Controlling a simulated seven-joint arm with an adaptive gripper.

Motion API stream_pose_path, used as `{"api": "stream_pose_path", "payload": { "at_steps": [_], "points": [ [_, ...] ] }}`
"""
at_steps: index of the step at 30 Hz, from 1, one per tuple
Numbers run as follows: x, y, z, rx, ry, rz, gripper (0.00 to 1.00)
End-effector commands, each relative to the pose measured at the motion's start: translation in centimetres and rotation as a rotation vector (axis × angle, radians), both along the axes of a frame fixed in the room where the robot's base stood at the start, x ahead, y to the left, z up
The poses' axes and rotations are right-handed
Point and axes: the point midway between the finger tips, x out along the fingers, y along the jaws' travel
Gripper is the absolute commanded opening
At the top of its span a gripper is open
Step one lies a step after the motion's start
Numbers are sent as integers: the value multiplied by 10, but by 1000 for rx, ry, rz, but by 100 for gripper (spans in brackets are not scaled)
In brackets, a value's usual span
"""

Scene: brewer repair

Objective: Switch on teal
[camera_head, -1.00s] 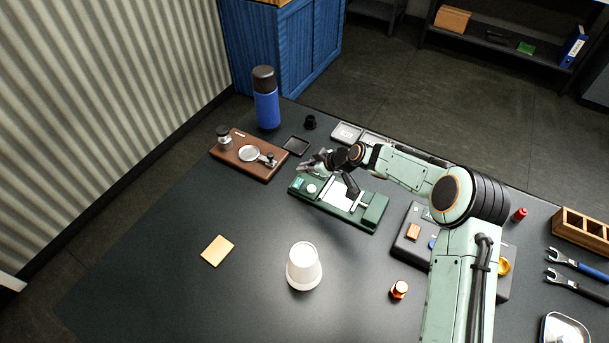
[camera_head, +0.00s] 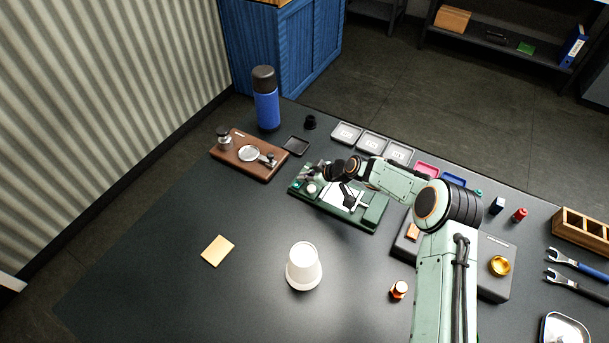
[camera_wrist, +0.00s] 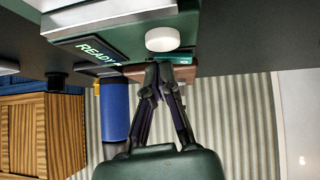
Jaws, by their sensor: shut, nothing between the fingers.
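The green device (camera_head: 369,213) lies in the middle of the table. A small teal part (camera_head: 296,184) shows at its left end, beside a white round knob (camera_head: 311,188). In the wrist view, a teal edge (camera_wrist: 175,68) lies right at my fingertips, just past the white knob (camera_wrist: 162,39), and a small display (camera_wrist: 93,49) reads READY. My gripper (camera_head: 309,174) is over the device's left end, its fingers together and empty; it also shows in the wrist view (camera_wrist: 160,75). I cannot tell whether the fingertips touch the teal part.
A brown wooden board (camera_head: 240,163) with metal parts sits close on the left, with a blue bottle (camera_head: 266,102) behind it. Grey trays (camera_head: 371,143) line the far edge. A white cup (camera_head: 303,264) stands in front. The front left table is mostly clear.

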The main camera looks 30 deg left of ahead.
Motion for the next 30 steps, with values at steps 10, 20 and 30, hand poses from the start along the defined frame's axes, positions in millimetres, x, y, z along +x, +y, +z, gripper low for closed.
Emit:
{"api": "stream_pose_path", "payload": {
  "at_steps": [10, 20, 30],
  "points": [
    [-10, -2, -1, -9, 6, 1, 0],
    [-17, -2, 2, -6, 5, 0, 0],
    [-13, -1, 22, -4, 1, 0, 0]
  ]
}}
